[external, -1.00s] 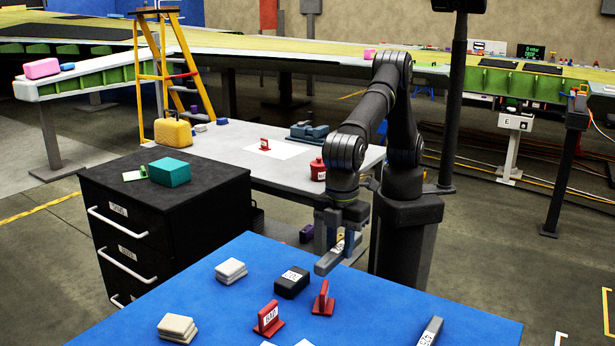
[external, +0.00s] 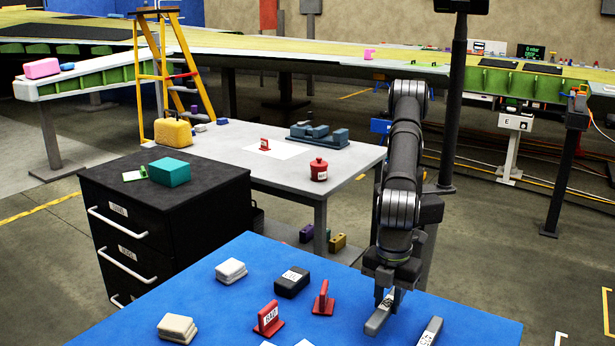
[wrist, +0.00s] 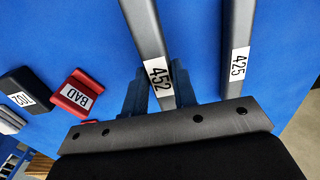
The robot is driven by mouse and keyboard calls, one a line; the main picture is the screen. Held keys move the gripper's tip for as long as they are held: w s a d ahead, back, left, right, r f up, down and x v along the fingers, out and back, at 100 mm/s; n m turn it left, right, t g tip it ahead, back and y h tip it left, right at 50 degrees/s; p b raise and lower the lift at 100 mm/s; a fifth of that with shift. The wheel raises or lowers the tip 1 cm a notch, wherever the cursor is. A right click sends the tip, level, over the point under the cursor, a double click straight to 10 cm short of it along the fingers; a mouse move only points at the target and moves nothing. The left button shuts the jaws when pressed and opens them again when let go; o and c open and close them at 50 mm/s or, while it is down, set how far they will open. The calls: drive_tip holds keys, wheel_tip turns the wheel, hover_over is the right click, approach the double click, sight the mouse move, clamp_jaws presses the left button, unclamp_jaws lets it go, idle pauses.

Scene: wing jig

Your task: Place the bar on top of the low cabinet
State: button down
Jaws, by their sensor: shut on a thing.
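My gripper (external: 388,293) is shut on a grey bar labelled 452 (external: 380,318), low over the right part of the blue table. The bar also shows between the fingers in the wrist view (wrist: 150,45). I cannot tell whether it touches the table. A second grey bar, labelled 425 (external: 431,332), lies on the table just to its right, apart from it and roughly parallel. The low black cabinet (external: 215,188) with drawers stands at the left, away from my gripper.
On the cabinet top are a teal box (external: 169,172) and a small green-and-white item (external: 136,174). Red stands (external: 268,320), a black block (external: 292,282) and pale blocks (external: 231,270) sit on the blue table (external: 225,322). A grey table (external: 225,150) stands behind the cabinet.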

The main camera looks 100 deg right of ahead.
sight(388, 302)
drive_tip(key=shift+f, duration=1.5)
drive_tip(key=shift+f, duration=0.2)
drive_tip(key=c, duration=1.2)
unclamp_jaws()
drive_tip(key=shift+o, duration=0.2)
wheel_tip(388, 302, up, 12)
drive_tip(key=shift+r, duration=0.15)
